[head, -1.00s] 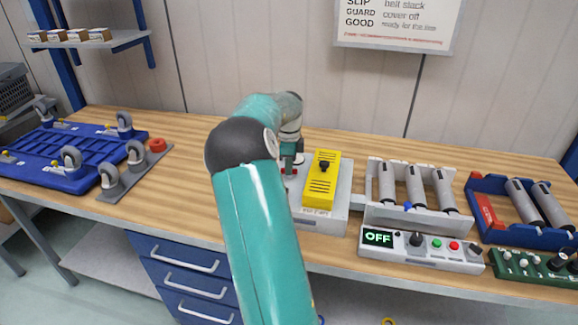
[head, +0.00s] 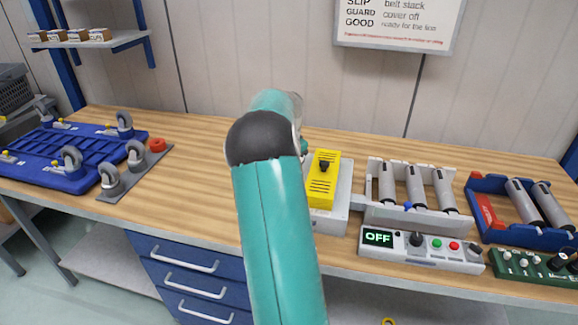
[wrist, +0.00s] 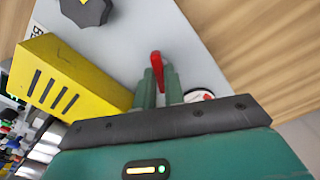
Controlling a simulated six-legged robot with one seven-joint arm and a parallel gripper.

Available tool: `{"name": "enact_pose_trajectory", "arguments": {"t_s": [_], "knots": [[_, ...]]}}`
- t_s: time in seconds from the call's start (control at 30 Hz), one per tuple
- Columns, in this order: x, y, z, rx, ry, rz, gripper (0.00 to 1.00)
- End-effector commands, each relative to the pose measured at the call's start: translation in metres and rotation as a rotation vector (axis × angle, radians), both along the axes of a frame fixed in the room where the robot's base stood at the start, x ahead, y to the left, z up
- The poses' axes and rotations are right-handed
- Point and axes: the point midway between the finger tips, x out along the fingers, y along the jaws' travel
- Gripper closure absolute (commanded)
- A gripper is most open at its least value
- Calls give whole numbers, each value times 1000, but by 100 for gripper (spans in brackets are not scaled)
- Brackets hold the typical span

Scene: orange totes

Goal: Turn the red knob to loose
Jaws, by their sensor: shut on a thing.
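The red knob (wrist: 156,62) shows in the wrist view as a narrow red lever standing on a light grey plate (wrist: 110,45). My gripper (wrist: 157,88) has its two green fingers shut on it, one on each side. The knob's lower part is hidden between the fingers. In the head view my arm covers the gripper and the knob. The light grey unit (head: 343,212) with a yellow slotted cover (head: 323,190) shows to the right of my arm. The cover also shows in the wrist view (wrist: 75,85), left of the fingers.
A black knob (wrist: 85,10) with a yellow mark sits at the plate's far side. A round dial (wrist: 198,95) is partly hidden beside the fingers. A panel reading OFF (head: 378,237) and rollers (head: 417,187) stand to the right. A blue wheeled frame (head: 62,163) lies left; bare bench (head: 195,165) lies between.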

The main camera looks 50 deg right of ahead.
Motion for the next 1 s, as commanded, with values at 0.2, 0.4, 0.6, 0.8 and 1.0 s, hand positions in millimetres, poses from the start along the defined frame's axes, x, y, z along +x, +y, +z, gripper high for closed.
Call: {"name": "enact_pose_trajectory", "arguments": {"t_s": [0.2,0.4,0.6,0.8,1.0], "knots": [[0,-1,2,-3,-3,196,100],[0,-1,2,-4,-2,351,100],[0,-1,2,-4,-2,455,100],[0,-1,2,-5,-2,508,100],[0,-1,2,-5,-2,524,100]]}}
